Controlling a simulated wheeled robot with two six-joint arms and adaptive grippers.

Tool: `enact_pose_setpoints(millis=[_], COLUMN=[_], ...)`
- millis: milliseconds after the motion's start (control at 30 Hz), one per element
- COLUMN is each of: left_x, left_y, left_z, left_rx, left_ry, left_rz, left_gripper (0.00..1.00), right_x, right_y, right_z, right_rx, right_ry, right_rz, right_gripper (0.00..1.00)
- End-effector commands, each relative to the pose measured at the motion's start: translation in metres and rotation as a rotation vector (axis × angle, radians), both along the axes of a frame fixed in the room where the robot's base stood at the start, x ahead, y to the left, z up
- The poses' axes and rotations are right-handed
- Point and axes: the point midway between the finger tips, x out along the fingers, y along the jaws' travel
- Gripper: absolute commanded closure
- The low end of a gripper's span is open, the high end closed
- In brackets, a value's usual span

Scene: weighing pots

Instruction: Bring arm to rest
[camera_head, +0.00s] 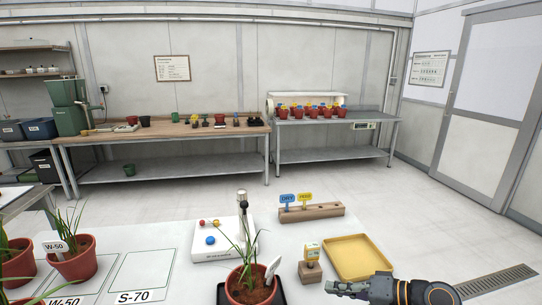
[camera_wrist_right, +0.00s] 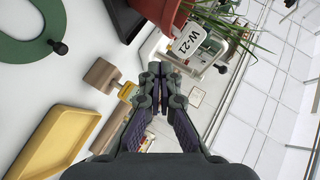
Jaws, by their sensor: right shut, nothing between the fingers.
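My right gripper (camera_head: 343,288) is shut and empty. It is low at the right of the white table, in front of the yellow tray (camera_head: 387,255). Its shut fingers (camera_wrist_right: 158,85) fill the middle of the right wrist view. A terracotta pot with a grassy plant (camera_head: 250,290) stands in a dark saucer, left of the gripper and apart from it. In the wrist view a plant pot (camera_wrist_right: 167,14) with a white W-21 label (camera_wrist_right: 187,43) shows beyond the fingertips. My left gripper is not in view.
A small wooden block (camera_head: 310,273) with a yellow tag stands left of the tray. Behind are a wooden tag rack (camera_head: 323,211) and a white device (camera_head: 223,246) with coloured balls. Potted plants (camera_head: 76,266) stand at left near a bare S-70 square (camera_head: 145,272).

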Motion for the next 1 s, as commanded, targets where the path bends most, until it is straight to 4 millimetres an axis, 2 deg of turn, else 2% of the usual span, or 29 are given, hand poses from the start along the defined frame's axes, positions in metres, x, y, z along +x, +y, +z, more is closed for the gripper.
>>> enact_pose_setpoints(millis=[67,200,300,400,600,867,1000], left_x=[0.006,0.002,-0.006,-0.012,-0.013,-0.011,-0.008], left_y=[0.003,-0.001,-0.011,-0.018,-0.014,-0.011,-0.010], left_z=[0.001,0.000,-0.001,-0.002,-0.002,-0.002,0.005], left_rx=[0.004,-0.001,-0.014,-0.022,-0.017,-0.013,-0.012], left_ry=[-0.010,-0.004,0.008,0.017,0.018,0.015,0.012], left_rz=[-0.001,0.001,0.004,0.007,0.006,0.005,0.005], left_gripper=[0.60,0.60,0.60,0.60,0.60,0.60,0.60], right_x=[-0.017,-0.052,-0.081,-0.107,-0.150,-0.205,-0.198], right_y=[0.008,0.014,0.010,-0.002,-0.032,-0.078,-0.085], right_z=[-0.027,-0.078,-0.110,-0.133,-0.154,-0.156,-0.191], right_rx=[-0.092,-0.307,-0.485,-0.649,-0.899,-1.159,-1.173], right_ry=[-0.004,-0.015,-0.015,-0.001,0.059,0.187,0.211], right_rz=[0.024,0.064,0.084,0.093,0.086,0.056,0.063], right_gripper=[1.00,1.00,1.00,1.00,1.00,1.00,1.00])
